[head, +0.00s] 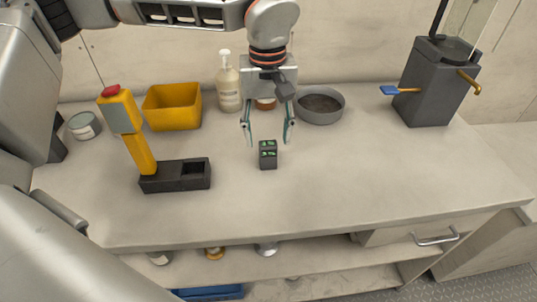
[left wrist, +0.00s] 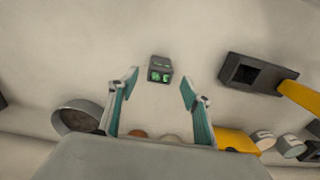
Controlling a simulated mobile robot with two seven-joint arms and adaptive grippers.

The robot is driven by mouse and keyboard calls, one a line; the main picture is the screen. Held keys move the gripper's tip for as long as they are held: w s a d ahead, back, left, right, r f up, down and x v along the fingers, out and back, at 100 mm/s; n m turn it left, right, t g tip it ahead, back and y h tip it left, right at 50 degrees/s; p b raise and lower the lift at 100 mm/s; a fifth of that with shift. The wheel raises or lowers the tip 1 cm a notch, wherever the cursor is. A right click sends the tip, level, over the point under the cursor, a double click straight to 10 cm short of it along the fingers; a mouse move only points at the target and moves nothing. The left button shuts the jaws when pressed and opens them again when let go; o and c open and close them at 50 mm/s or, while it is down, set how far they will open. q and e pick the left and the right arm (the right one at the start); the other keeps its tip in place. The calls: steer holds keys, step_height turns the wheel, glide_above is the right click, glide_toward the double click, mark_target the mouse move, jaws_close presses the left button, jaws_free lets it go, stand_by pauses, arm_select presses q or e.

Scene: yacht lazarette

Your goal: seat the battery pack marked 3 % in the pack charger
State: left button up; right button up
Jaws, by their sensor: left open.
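A small dark battery pack (head: 268,160) with green marks on top stands on the worktop; I cannot read its marking. The left wrist view also shows the pack (left wrist: 160,66), just beyond the gap between the fingertips. The black pack charger (head: 175,183) lies to its left, with an empty-looking square recess at its right end. It also shows in the left wrist view (left wrist: 232,80). My left gripper (head: 267,140) points down, open and empty, its fingertips apart on either side above and behind the pack. My right gripper is in neither view.
Behind are a yellow bin (head: 172,106), a pump bottle (head: 229,85), a grey bowl (head: 320,110) and a tin (head: 84,126). A grey machine (head: 430,90) stands right. The front right worktop is clear.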

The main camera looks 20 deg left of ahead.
arm_select(q)
step_height(320, 180, down, 5)
steer(key=shift+r+b, duration=0.1)
steer(key=shift+b, duration=0.2)
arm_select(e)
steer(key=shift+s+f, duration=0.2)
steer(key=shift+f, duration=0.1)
arm_select(q)
steer(key=c, duration=1.4)
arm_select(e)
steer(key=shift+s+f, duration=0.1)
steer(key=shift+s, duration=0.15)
arm_select(q)
steer(key=shift+r, duration=0.1)
step_height(320, 180, up, 12)
steer(key=p, duration=0.2)
step_height(320, 180, up, 8)
steer(key=p, duration=0.1)
glide_above(268, 143)
steer(key=shift+s, duration=0.1)
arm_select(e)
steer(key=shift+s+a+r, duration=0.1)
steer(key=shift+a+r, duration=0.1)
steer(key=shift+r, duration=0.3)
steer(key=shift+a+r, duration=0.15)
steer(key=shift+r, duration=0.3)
